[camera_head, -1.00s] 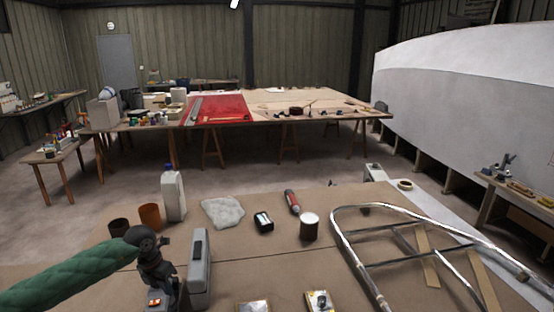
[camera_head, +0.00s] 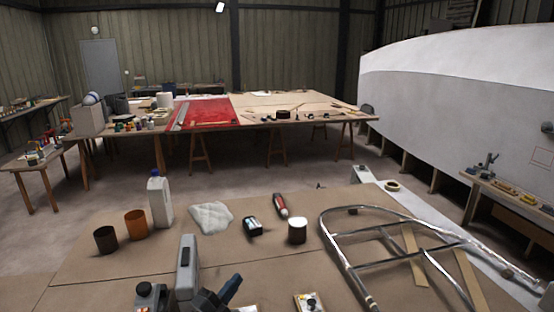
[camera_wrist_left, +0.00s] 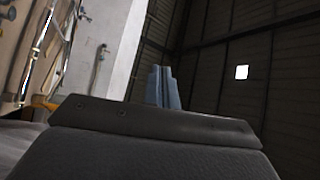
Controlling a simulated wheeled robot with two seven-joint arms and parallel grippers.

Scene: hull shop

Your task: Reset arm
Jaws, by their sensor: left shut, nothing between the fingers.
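My left gripper (camera_head: 231,287) is low in the head view, at the bottom edge. Its blue-grey fingers are together and hold nothing, pointing up and to the right, just right of a grey upright case. In the left wrist view the closed fingers (camera_wrist_left: 164,88) show against the dark wall and roof, with nothing between them. Most of my left arm is out of the head view. My right gripper is in neither view.
The near bench (camera_head: 110,267) holds a grey case (camera_head: 187,262), white bottle (camera_head: 160,200), orange cup (camera_head: 136,225), dark cup (camera_head: 105,240), white cloth (camera_head: 210,216), can (camera_head: 297,231) and metal tube frame (camera_head: 345,262). A white hull (camera_head: 450,110) stands at right.

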